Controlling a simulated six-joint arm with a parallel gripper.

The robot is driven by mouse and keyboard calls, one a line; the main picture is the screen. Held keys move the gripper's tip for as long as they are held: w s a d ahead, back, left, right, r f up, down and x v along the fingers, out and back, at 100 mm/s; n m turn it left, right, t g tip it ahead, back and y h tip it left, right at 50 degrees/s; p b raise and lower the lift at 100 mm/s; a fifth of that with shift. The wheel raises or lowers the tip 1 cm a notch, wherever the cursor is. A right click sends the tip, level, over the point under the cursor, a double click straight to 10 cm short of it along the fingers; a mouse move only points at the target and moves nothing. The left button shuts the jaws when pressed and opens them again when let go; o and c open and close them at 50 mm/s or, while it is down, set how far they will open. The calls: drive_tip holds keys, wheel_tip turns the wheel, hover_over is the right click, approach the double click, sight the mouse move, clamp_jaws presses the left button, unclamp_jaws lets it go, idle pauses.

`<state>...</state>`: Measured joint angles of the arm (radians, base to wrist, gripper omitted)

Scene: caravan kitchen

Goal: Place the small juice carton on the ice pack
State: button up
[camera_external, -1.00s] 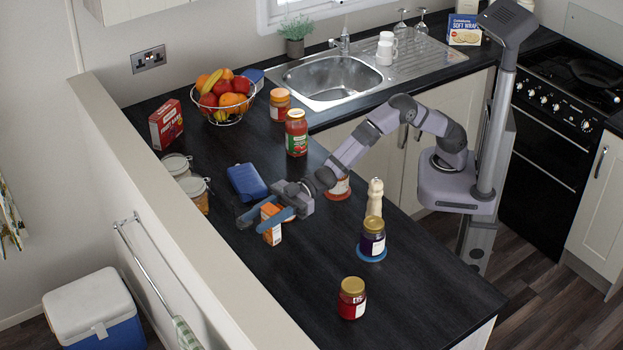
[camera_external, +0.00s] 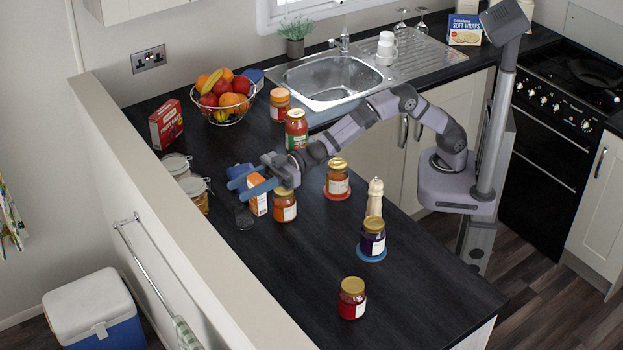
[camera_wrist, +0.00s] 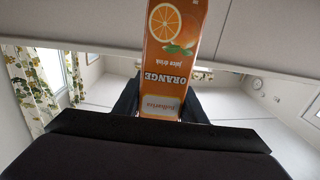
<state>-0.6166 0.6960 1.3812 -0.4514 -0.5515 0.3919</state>
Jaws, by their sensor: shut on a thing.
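The small orange-and-white juice carton (camera_external: 258,203) is held between the fingers of my gripper (camera_external: 240,188), raised above the counter. In the wrist view the juice carton (camera_wrist: 172,60) fills the space between the jaws, its lettering upside down in the picture.
A dark glass (camera_external: 244,216) and an orange-brown jar (camera_external: 285,207) stand close to the carton. Clip-top jars (camera_external: 193,193) stand to the left. A jar on a red coaster (camera_external: 337,181) and a pepper mill (camera_external: 375,197) are to the right.

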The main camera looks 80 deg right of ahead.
drive_tip(key=w+d+r+m+t+h+p, duration=0.1)
drive_tip(key=w+d, duration=0.4)
drive_tip(key=d, duration=0.7)
drive_tip(key=w+d+r+m+t+h, duration=0.1)
drive_tip(key=w+d+m+t+h, duration=0.2)
drive_tip(key=d, duration=1)
drive_tip(key=shift+w+d+r+m+t+h+p, duration=0.25)
drive_tip(key=shift+w+m+t+h+p, duration=0.25)
drive_tip(key=shift+w+h, duration=1.1)
wheel_tip(320, 180, down, 10)
drive_tip(key=p, duration=0.2)
drive_tip(key=shift+w, duration=0.2)
drive_tip(key=shift+a+f, duration=0.1)
drive_tip(key=shift+f, duration=0.05)
drive_tip(key=o, duration=1.2)
